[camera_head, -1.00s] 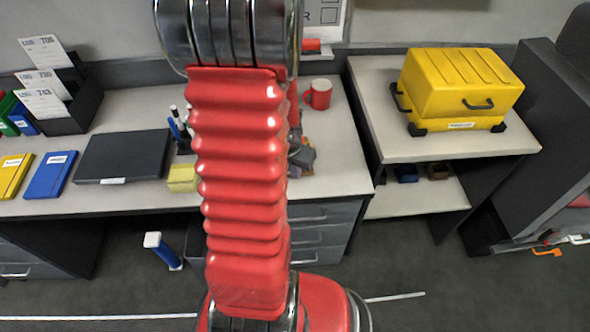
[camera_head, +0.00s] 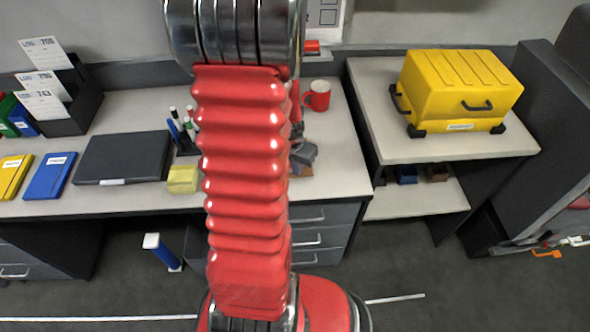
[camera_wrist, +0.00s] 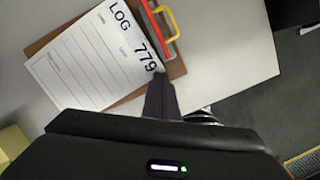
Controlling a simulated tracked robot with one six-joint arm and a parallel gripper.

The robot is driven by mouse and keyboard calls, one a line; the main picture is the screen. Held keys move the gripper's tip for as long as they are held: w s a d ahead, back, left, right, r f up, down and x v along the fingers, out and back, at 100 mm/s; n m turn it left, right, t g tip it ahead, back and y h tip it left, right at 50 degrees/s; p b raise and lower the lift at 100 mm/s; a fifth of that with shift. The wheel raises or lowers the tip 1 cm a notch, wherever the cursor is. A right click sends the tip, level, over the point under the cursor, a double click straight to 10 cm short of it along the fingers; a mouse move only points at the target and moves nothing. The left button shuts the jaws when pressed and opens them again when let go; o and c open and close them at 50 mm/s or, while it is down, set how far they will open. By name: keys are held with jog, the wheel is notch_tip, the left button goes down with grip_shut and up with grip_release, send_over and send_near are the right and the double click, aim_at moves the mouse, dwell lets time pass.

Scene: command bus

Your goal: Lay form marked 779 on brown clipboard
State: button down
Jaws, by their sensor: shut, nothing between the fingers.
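The white form marked 779 (camera_wrist: 88,62) lies on the brown clipboard (camera_wrist: 176,69) in the wrist view. It is turned at an angle, and brown board shows along its upper left and right sides. The clipboard has a red clip with a yellow handle (camera_wrist: 166,22) at the top right. My gripper (camera_wrist: 161,78) is shut and empty, its dark fingertips at the form's edge by the number. I cannot tell whether they touch the paper. In the head view my red arm hides the form and most of the clipboard.
Other log forms stand in a black rack (camera_head: 72,116) at the left. A black laptop-like case (camera_head: 122,157), a pen holder (camera_head: 186,144), yellow notes (camera_head: 183,180) and a red mug (camera_head: 318,95) are on the desk. A yellow case (camera_head: 460,88) sits on the right-hand shelf unit.

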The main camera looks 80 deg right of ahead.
jog(key=a, duration=0.1)
jog(key=w+a, duration=0.1)
jog(key=a, duration=0.2)
jog(key=shift+w, duration=0.25)
jog(key=v, duration=0.9)
jog(key=shift+r, duration=0.5)
jog(key=shift+d, duration=0.1)
jog(key=w+a+r+m+t, duration=0.15)
jog(key=w+a+r, duration=0.3)
jog(key=w, duration=0.45)
jog(key=w+a+r+m+t, duration=0.1)
jog(key=w+a+r+m, duration=0.15)
jog(key=w+a, duration=0.4)
jog(key=w+a+r+m+t, duration=0.15)
jog(key=w+a+r, duration=0.25)
jog(key=w, duration=0.7)
jog(key=w+a+r+m+t+y, duration=0.1)
jog(key=w+a+r+m, duration=0.15)
jog(key=a, duration=0.45)
jog(key=w+a+r+m, duration=0.1)
jog(key=w+a+r, duration=0.15)
jog(key=a, duration=0.45)
jog(key=s+a+r+m+t+y, duration=0.1)
jog(key=s+a+m, duration=0.4)
jog(key=a, duration=0.4)
jog(key=shift+r+t+y, duration=0.3)
jog(key=shift+r, duration=0.1)
